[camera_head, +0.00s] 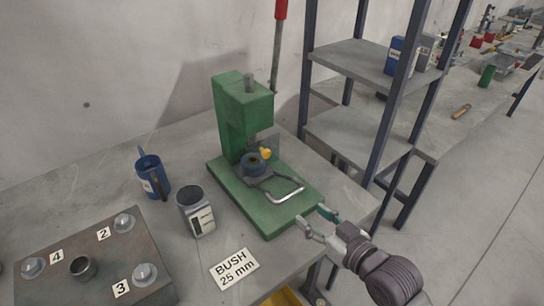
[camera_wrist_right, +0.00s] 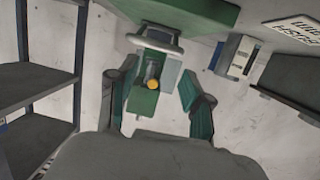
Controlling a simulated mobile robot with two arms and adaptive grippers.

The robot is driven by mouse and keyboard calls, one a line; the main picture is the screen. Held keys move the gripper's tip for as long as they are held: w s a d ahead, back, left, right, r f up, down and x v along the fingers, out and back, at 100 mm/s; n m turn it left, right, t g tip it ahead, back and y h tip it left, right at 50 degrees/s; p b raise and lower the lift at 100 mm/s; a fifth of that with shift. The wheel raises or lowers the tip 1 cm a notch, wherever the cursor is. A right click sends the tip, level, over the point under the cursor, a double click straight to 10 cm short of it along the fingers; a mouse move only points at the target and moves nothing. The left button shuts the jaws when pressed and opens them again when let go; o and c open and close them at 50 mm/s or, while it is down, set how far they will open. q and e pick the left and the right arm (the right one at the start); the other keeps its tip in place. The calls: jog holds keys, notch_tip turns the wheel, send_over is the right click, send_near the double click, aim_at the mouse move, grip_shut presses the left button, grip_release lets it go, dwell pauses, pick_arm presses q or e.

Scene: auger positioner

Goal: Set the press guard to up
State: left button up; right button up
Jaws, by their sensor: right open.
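The green press (camera_head: 238,125) stands on the grey table, with a round dark fixture and a yellow knob (camera_head: 265,153) under its head. The press guard (camera_head: 288,195) shows as a pale U-shaped handle on dark arms, low over the front of the green base. In the right wrist view the guard handle (camera_wrist_right: 154,43) lies ahead of the fingers, with the press behind it. My right gripper (camera_head: 318,221) is open and empty at the front right corner of the base, apart from the handle. It also shows in the wrist view (camera_wrist_right: 158,78). My left gripper is out of view.
A red-topped lever (camera_head: 279,45) rises beside the press. A blue mug (camera_head: 152,178) and a grey labelled cup (camera_head: 195,211) stand left of it. A BUSH 25 mm card (camera_head: 235,268) and a numbered block (camera_head: 98,262) lie in front. A shelf rack (camera_head: 360,139) stands right.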

notch_tip(320, 180, up, 6)
jog(key=w+a+n+t+y, duration=0.1)
jog(key=w+t+y, duration=0.1)
jog(key=p, duration=0.3)
send_near(268, 155)
jog(key=shift+y, duration=0.3)
jog(key=x, duration=0.7)
jog(key=shift+w+d, duration=0.1)
jog(key=shift+w, duration=0.1)
jog(key=shift+w+a, duration=0.45)
jog(key=shift+w, duration=0.1)
grip_shut()
